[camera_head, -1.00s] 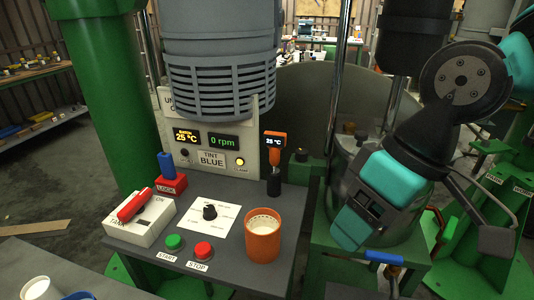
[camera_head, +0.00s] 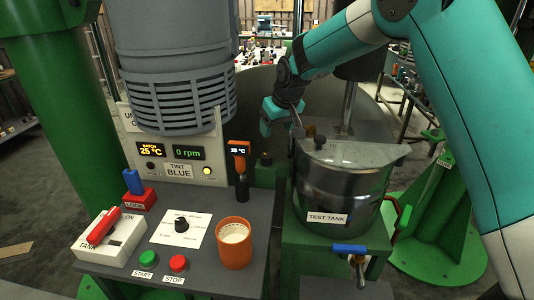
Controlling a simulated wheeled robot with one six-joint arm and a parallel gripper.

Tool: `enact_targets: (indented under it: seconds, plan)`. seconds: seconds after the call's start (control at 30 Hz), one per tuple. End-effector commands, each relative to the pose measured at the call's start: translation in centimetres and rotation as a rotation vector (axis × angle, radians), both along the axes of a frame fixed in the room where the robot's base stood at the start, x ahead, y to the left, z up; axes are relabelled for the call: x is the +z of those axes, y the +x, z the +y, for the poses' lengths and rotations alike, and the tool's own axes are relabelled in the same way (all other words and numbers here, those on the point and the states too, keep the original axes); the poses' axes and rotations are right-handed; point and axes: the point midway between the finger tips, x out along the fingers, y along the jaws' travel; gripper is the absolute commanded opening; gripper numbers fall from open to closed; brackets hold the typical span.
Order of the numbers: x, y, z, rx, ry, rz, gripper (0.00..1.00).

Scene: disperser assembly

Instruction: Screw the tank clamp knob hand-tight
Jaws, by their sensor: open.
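The steel tank (camera_head: 335,195), labelled TEST TANK, stands on a green stand (camera_head: 310,240) right of the control bench. Another dark knob (camera_head: 320,142) is on the tank's lid. My gripper (camera_head: 281,128) is open and hangs above the tank's rear left rim, above and slightly right of the post knob. It appears apart from both knobs, and nothing shows between its fingers.
The grey mixer head (camera_head: 180,70) hangs left of my gripper. A blue-handled valve (camera_head: 350,248) is at the tank's lower front.

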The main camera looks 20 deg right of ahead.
Motion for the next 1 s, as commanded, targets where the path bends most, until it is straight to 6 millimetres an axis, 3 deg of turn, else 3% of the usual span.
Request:
enact_targets:
  seconds: [0.3, 0.5, 0.7, 1.0]
  plan:
    - [-6.8, 2.7, 0.8, 0.001, -0.001, 0.005, 0.66]
    - [-10.3, 4.1, 1.1, 0.001, 0.000, 0.003, 0.66]
    - [-12.1, 4.8, 1.3, 0.001, 0.000, 0.001, 0.66]
    - [-12.5, 4.9, 1.4, 0.001, 0.001, 0.000, 0.66]
